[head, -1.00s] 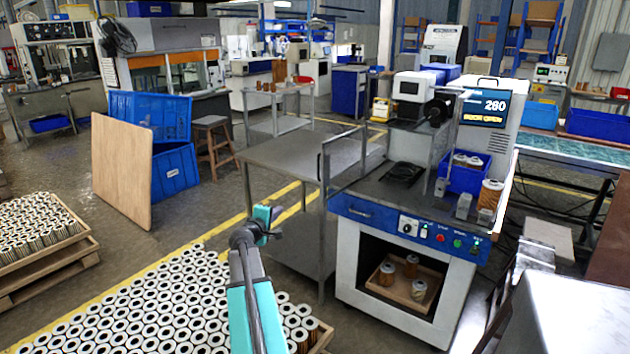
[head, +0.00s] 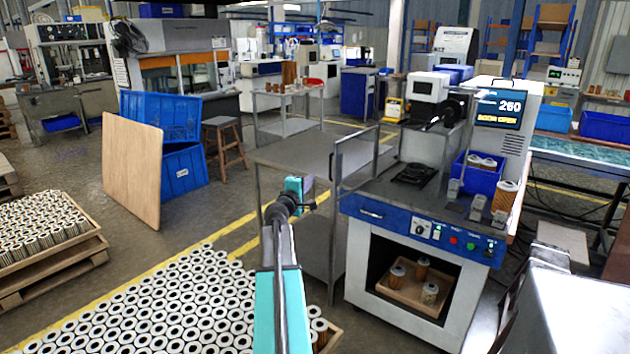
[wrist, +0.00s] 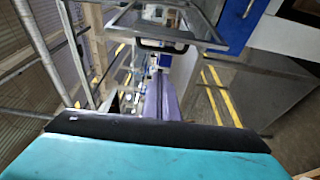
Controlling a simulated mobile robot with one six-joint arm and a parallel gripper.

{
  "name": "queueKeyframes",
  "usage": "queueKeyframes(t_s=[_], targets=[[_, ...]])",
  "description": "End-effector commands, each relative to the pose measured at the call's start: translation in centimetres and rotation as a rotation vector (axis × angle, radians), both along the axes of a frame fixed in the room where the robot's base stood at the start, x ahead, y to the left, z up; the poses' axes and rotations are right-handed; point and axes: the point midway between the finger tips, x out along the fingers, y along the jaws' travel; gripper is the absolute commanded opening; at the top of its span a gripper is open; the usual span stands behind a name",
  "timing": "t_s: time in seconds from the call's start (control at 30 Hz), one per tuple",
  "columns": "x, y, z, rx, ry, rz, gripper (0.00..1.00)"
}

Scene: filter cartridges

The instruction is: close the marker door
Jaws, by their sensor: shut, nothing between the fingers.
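The marker door (head: 357,150) is a metal-framed clear panel at the left side of the blue-and-white marking machine (head: 357,275). It stands open, swung out from the machine's front. The machine's screen (head: 499,108) reads "DOOR OPEN". My gripper (head: 311,192) is shut and empty, and appears just left of and below the door's left post in the head view. I cannot tell the exact gap between them. In the wrist view the door frame (wrist: 222,42) crosses the top, with a dark handle (wrist: 160,45) beyond my shut fingers.
A steel table (head: 285,153) stands behind and left of my gripper. A pallet of filter cartridges (head: 170,315) lies at the lower left. A blue bin (head: 476,180) and a filter cartridge (head: 506,198) sit on the machine's right side. Open floor shows left of the steel table.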

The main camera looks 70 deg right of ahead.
Motion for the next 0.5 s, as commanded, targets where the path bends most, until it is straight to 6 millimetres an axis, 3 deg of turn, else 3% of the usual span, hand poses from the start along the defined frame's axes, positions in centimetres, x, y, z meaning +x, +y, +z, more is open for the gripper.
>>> queueKeyframes(t_s=[0.5], targets=[[0.0,-4.5,0.0,0.001,0.000,-0.002,0.00]])
